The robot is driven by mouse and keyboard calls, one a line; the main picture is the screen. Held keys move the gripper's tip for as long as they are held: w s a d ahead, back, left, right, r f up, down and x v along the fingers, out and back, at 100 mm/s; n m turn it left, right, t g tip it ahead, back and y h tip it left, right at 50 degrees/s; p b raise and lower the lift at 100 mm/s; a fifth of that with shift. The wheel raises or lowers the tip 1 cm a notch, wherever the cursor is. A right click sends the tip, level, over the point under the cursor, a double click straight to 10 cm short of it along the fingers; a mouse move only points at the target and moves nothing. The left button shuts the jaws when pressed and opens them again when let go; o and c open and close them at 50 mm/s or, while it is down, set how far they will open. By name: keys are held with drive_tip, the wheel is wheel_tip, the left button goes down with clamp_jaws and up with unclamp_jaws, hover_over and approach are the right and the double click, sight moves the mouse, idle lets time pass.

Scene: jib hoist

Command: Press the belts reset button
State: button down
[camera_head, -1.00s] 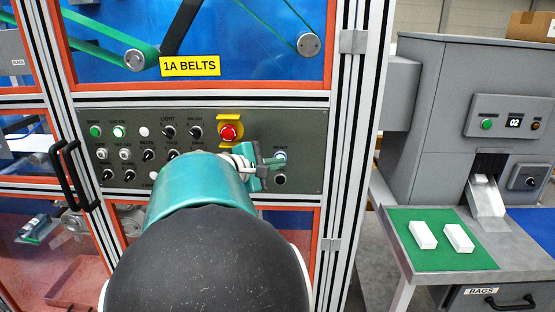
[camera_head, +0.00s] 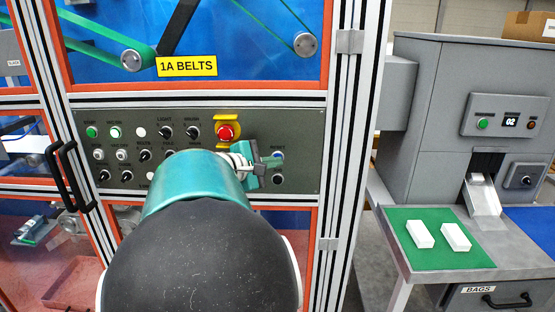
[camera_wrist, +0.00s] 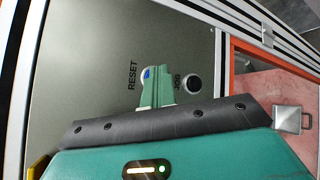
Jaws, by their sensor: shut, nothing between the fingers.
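The grey control panel (camera_head: 310,135) carries labelled knobs and buttons under the 1A BELTS sign (camera_head: 187,66). The reset button (camera_head: 279,156), blue with a pale rim, is at the panel's right side under its RESET label. My gripper (camera_head: 274,162) is shut and empty, its green fingertips right at the button and partly covering it. In the wrist view, a bit of the blue reset button (camera_wrist: 147,73) shows at the tips of the shut fingers (camera_wrist: 150,84). I cannot tell whether the tips touch it.
The black JOG button (camera_wrist: 194,83) is close beside the fingers. A red emergency stop (camera_head: 226,132) on a yellow base sits left of my gripper. An aluminium post (camera_head: 345,150) borders the panel on the right. A grey machine with a green mat (camera_head: 435,240) stands farther right.

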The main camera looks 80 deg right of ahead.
idle(0.3)
drive_tip(key=shift+s+a, duration=0.15)
drive_tip(key=shift+a, duration=0.7)
drive_tip(key=a, duration=0.2)
drive_tip(key=s+a, duration=0.1)
drive_tip(key=a, duration=0.2)
idle(0.9)
